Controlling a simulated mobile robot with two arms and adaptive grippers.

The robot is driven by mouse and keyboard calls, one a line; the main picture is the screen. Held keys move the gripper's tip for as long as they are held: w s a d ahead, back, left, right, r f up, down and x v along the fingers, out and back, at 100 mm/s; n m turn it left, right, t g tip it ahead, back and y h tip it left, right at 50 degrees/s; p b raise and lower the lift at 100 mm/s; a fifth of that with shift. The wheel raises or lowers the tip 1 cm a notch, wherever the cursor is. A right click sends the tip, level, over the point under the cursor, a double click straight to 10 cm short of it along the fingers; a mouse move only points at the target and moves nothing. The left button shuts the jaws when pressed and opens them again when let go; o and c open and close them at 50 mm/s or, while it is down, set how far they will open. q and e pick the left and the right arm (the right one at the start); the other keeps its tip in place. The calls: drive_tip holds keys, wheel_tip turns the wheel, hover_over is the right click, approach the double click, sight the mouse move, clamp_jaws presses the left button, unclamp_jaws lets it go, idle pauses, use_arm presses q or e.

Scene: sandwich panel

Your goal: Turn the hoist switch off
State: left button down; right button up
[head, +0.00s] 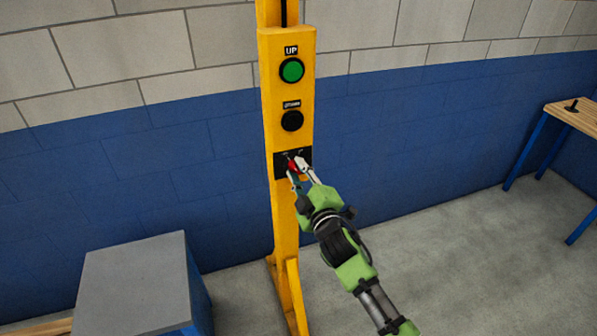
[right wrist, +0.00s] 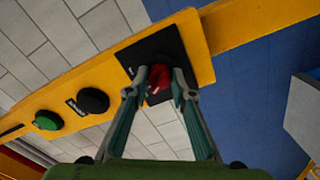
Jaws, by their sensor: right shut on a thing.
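The hoist switch is a red knob (right wrist: 159,80) on a black plate (head: 280,164), low on the yellow hoist post (head: 272,130). My right gripper (head: 298,172) is at the plate, with its fingers on either side of the red knob. In the right wrist view the fingertips (right wrist: 160,88) are closed on the knob, one on each side. The fingers hide part of the knob and of the plate's markings, so its exact angle is hard to tell. My left gripper is not in view.
Above the switch, the post carries a green UP button (head: 292,70) and a black button (head: 292,121). A grey-topped blue cabinet (head: 135,280) stands at the lower left. A wooden-topped table (head: 575,113) is at the right. Floor between post and table is clear.

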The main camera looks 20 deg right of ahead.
drive_tip(key=o, duration=1.1)
drive_tip(key=s, duration=1.2)
drive_tip(key=shift+d, duration=0.15)
